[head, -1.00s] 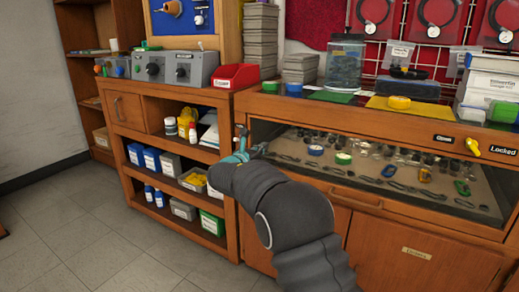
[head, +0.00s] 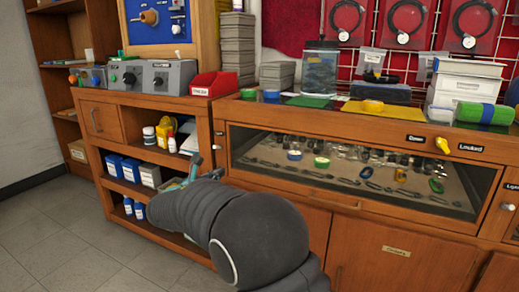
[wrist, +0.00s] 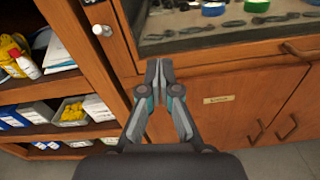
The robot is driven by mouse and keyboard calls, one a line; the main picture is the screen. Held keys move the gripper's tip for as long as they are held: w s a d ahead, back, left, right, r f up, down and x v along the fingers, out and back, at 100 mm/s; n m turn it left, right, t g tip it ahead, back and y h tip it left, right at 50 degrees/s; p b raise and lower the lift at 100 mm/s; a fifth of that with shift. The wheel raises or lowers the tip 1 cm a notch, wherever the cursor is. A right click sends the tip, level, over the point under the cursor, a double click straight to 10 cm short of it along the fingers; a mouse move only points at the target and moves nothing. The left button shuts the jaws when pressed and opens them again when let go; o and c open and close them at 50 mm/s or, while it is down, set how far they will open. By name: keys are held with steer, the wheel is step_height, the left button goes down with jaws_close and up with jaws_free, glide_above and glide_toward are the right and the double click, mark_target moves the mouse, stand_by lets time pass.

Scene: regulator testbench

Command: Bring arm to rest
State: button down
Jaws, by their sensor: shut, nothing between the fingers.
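My gripper (wrist: 159,75) shows in the wrist view with its two grey and teal fingers brought together and nothing between them. It points toward the wooden cabinet front (wrist: 230,85), below the glass display case. In the head view my gripper (head: 190,172) is mostly hidden behind my dark grey arm, with only a bit of teal and grey showing in front of the open shelves. I cannot tell whether it touches anything.
Open shelves (head: 117,190) with bottles and boxes stand left of the arm. The glass case (head: 345,172) holds several small parts. Bare floor (head: 60,240) is at lower left.

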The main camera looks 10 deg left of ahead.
steer(key=s+d+f+m+g, duration=0.2)
steer(key=f+m, duration=0.1)
steer(key=f, duration=0.2)
steer(key=s+d+f+m+g, duration=0.2)
steer(key=s+d+f+g, duration=0.1)
steer(key=f, duration=0.2)
steer(key=s+d+f+m+g, duration=0.2)
steer(key=s+d+m+g, duration=0.2)
steer(key=s+d+m, duration=0.4)
steer(key=s+d+r+m+g+y+p, duration=0.1)
steer(key=s+d+r+m+y, duration=0.2)
steer(key=s+d+r+m, duration=0.2)
steer(key=s+d+r+m+y+p, duration=0.2)
steer(key=s+d+r+m, duration=0.3)
steer(key=s+d+m, duration=0.7)
steer(key=s+d+y, duration=0.1)
steer(key=s+d, duration=0.5)
steer(key=s, duration=0.4)
steer(key=shift+r+g, duration=0.3)
steer(key=shift+g, duration=0.1)
